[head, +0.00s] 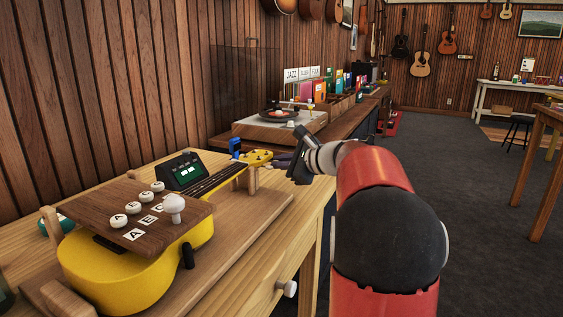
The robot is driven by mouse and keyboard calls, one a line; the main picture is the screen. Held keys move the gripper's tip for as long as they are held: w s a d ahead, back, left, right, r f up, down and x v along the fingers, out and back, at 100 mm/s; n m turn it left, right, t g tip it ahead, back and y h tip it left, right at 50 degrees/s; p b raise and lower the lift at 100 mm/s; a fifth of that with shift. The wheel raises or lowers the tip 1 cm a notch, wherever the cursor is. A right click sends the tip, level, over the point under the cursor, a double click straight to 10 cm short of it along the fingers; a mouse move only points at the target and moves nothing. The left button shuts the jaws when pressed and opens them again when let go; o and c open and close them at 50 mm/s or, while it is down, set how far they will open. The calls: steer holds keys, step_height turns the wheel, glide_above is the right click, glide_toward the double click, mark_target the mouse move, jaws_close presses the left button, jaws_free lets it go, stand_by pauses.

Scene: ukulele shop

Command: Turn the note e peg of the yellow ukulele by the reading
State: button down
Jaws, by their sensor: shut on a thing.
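The yellow ukulele (200,233) lies on a wooden cradle on the bench, its neck pointing away to the back right. Its yellow headstock (258,158) carries small pegs; their note names are too small to read. My gripper (282,160) is at the right side of the headstock, its fingers at a peg there. It looks shut on that peg, which the fingers mostly hide. A dark tuner (184,171) with a small lit green display stands behind the neck; I cannot read the display. A wooden board (115,205) with white knobs and letter labels sits over the ukulele's body.
A blue clamp-like object (236,147) stands behind the headstock. A turntable (281,115) and record bins lie beyond on the counter. A drawer knob (287,289) sticks out from the bench front. The grey floor (460,190) at right is open.

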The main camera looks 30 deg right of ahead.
steer(key=c, duration=1.5)
jaws_free()
steer(key=shift+c, duration=0.2)
steer(key=v, duration=0.7)
steer(key=shift+s+b, duration=0.35)
steer(key=shift+d+r, duration=0.1)
